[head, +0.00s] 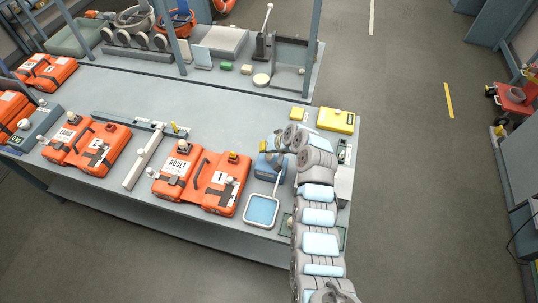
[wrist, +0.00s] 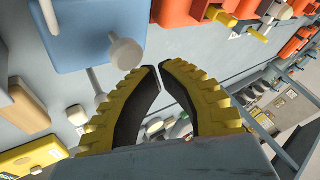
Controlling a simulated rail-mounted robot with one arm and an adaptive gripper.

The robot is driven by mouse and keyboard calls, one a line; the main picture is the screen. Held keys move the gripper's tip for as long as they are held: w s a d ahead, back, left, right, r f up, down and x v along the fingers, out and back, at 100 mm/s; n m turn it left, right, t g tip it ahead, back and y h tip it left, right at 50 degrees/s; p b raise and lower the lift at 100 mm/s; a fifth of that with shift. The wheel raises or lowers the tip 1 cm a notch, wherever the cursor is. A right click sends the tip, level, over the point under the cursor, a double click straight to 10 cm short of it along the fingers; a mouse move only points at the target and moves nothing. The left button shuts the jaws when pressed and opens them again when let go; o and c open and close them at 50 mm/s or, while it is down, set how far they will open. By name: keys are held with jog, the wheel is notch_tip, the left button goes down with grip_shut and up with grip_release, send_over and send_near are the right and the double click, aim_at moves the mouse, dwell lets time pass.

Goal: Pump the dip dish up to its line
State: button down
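The dip dish (head: 262,210) is a pale-rimmed square tray with blue liquid, near the table's front edge in the head view. Its line is too small to make out. A blue box (head: 266,168), apparently the pump, stands just behind it, partly hidden by my arm. A blue box with a white round knob (wrist: 125,54) fills the upper left of the wrist view. My gripper (wrist: 159,67) has yellow-backed black fingers, their tips nearly together with nothing between them. The knob is left of the fingertips, apart from them in the picture. In the head view my wrist largely hides the gripper.
Orange cases (head: 204,180) stand left of the dish. A grey bar (head: 145,157) lies between the cases. The table's middle back is clear.

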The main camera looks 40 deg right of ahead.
aim_at(266, 154)
jog(key=shift+f, duration=0.15)
dwell(0.8)
jog(key=shift+f+b, duration=0.35)
jog(key=shift+b, duration=0.15)
jog(key=shift+f+b, duration=0.75)
jog(key=shift+f, duration=0.3)
dwell(1.2)
jog(key=shift+r, duration=0.15)
dwell(0.3)
jog(key=shift+r+p, duration=0.7)
jog(key=shift+r, duration=0.65)
jog(key=shift+r+p, duration=0.9)
jog(key=shift+r, duration=1.6)
